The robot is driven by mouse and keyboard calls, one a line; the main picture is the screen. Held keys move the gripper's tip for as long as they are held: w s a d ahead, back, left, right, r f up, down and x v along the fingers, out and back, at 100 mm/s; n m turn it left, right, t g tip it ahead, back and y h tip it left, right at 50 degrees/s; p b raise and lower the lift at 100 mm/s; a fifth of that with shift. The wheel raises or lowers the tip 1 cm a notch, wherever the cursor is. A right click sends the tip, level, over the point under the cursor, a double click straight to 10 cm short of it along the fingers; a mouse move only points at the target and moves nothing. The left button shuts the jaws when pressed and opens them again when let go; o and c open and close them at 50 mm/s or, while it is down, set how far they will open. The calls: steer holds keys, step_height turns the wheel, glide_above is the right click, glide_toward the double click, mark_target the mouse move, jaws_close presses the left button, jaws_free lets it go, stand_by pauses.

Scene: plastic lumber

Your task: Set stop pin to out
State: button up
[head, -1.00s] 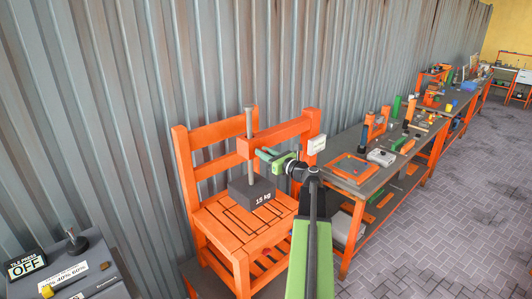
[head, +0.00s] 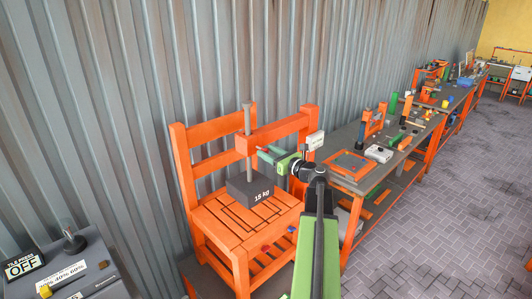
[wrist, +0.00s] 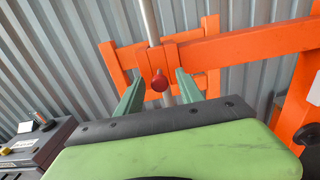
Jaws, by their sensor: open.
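The stop pin shows in the wrist view as a dark red round knob (wrist: 159,83) on the orange bracket, in front of the steel rod (wrist: 150,25). My gripper (wrist: 160,90) is open, with one green finger on each side of the knob in the picture. I cannot tell whether the fingers reach as far as the knob or touch it. In the head view my gripper (head: 263,155) is beside the upright rod (head: 248,125), just below the orange crossbar (head: 275,134); the knob is not clear there.
A dark 15 kg weight (head: 251,189) sits under the rod on an orange slatted stand (head: 235,222). A white label (head: 316,140) is on the crossbar's right end. A tile press panel reading OFF (head: 22,265) is at lower left. Cluttered workbenches (head: 350,190) line the wall; paved floor is clear at right.

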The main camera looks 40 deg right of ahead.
steer(key=s, duration=1.6)
steer(key=shift+s, duration=0.15)
